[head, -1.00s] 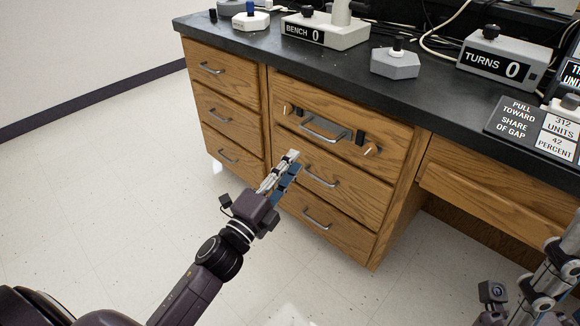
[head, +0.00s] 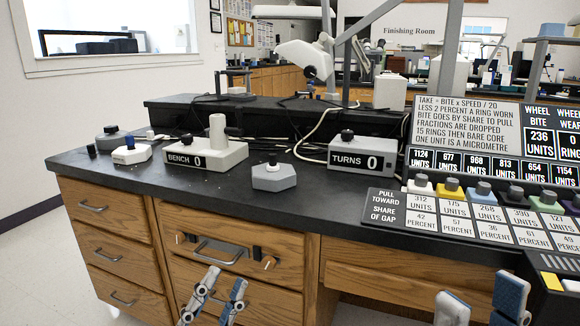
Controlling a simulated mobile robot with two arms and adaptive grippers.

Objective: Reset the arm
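My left gripper (head: 224,284) is at the bottom of the head view, in front of the wooden drawers (head: 215,248). Its two fingers stand apart with nothing between them. My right gripper (head: 484,292) is at the bottom right, below the panel of printed cards. Its blue-padded fingers are apart and empty. Most of both arms is out of the picture.
Coloured knob blocks and a sign board (head: 465,128) stand at right.

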